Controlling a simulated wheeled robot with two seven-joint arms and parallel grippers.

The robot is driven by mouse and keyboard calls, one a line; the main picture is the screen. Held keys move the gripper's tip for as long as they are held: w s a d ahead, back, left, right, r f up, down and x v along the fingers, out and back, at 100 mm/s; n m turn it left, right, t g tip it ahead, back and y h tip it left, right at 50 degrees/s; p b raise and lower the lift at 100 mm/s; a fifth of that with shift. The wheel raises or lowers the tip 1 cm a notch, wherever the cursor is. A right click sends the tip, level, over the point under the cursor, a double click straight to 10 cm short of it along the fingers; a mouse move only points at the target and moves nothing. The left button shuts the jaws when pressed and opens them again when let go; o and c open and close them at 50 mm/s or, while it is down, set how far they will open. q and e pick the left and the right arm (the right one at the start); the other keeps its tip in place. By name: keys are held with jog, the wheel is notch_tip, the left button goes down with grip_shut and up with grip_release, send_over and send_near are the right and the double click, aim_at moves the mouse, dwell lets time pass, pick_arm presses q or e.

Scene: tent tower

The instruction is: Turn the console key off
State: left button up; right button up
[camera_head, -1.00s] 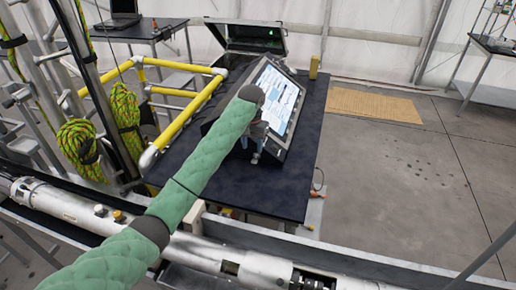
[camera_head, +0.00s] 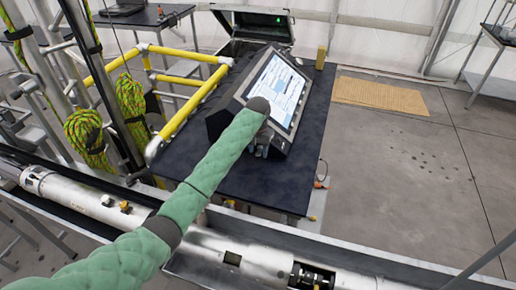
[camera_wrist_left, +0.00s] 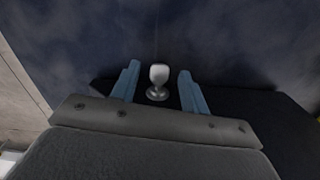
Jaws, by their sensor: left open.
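The console (camera_head: 272,98) with a lit screen stands on a dark table in the head view. My left arm in its green sleeve reaches to its near side, and the left gripper (camera_head: 262,146) is at the console's lower front, mostly hidden by the wrist. In the left wrist view, a pale grey key-like knob (camera_wrist_left: 158,80) on a round base stands out from a dark surface. The left gripper (camera_wrist_left: 157,88) is open, its two blue fingers on either side of the knob with a gap on each side. The right gripper is not in view.
The dark table (camera_head: 240,190) has free room in front of the console. Yellow rails (camera_head: 190,105) stand at its left and an open case (camera_head: 252,28) behind it. A metal tube (camera_head: 90,200) runs along the near side. Coiled ropes (camera_head: 88,140) hang at left.

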pick_arm(q)
jog(key=shift+c, duration=0.5)
jog(key=shift+w+f, duration=0.1)
grip_shut()
jog(key=shift+a+h, duration=0.15)
jog(key=shift+h, duration=0.55)
jog(key=shift+o, duration=0.5)
grip_release()
